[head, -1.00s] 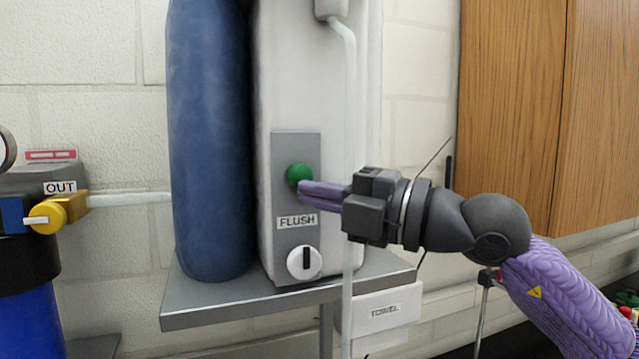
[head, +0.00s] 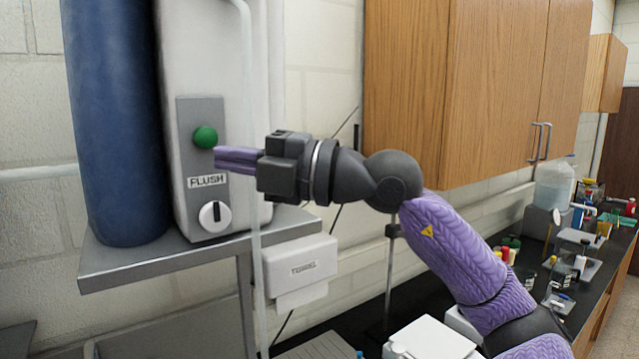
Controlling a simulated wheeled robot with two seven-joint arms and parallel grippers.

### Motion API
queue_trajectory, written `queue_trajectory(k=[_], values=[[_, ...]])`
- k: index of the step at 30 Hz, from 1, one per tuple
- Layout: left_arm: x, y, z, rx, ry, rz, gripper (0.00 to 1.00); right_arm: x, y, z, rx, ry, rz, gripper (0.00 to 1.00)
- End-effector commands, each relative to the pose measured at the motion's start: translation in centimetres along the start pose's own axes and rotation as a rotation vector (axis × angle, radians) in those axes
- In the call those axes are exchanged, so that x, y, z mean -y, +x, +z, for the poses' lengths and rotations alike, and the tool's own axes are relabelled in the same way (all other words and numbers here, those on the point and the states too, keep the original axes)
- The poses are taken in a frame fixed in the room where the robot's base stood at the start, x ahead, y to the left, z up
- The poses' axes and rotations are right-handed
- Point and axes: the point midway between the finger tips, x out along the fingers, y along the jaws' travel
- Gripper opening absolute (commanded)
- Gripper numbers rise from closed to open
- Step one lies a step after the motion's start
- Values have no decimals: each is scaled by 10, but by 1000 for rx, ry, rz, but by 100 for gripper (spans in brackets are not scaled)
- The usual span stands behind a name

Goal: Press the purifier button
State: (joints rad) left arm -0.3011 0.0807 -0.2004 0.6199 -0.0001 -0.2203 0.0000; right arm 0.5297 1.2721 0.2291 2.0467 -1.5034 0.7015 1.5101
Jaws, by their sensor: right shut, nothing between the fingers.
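The white purifier (head: 203,60) stands on a grey wall shelf, left of the middle in the head view. Its grey panel (head: 187,125) carries a round green button (head: 205,137), a FLUSH label (head: 207,181) below it and a white knob (head: 214,215) at the bottom. My right gripper (head: 218,158) comes in from the right with its purple fingers shut and empty. The fingertips point left and lie just below and right of the green button in the picture. I cannot tell whether they touch the panel. My left gripper is not in view.
A blue cylinder (head: 115,120) stands left of the purifier on the shelf (head: 150,265). A pale tube (head: 253,220) hangs in front. A towel dispenser (head: 300,268) is on the wall below right. Wooden cabinets (head: 440,80) hang above a cluttered black counter.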

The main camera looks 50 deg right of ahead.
Motion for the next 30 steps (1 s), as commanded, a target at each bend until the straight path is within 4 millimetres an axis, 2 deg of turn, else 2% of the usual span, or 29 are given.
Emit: queue_trajectory(k=[1,3,12,18,30], values=[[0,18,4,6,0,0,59,9,-9,0,4,-3,1,0],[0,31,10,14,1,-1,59,10,-21,-1,2,-5,1,0],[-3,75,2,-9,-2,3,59,6,-78,-1,2,-3,4,0],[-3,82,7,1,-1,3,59,2,-95,-1,0,-3,1,0],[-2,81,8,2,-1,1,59,0,-96,-1,-1,-3,1,0]])
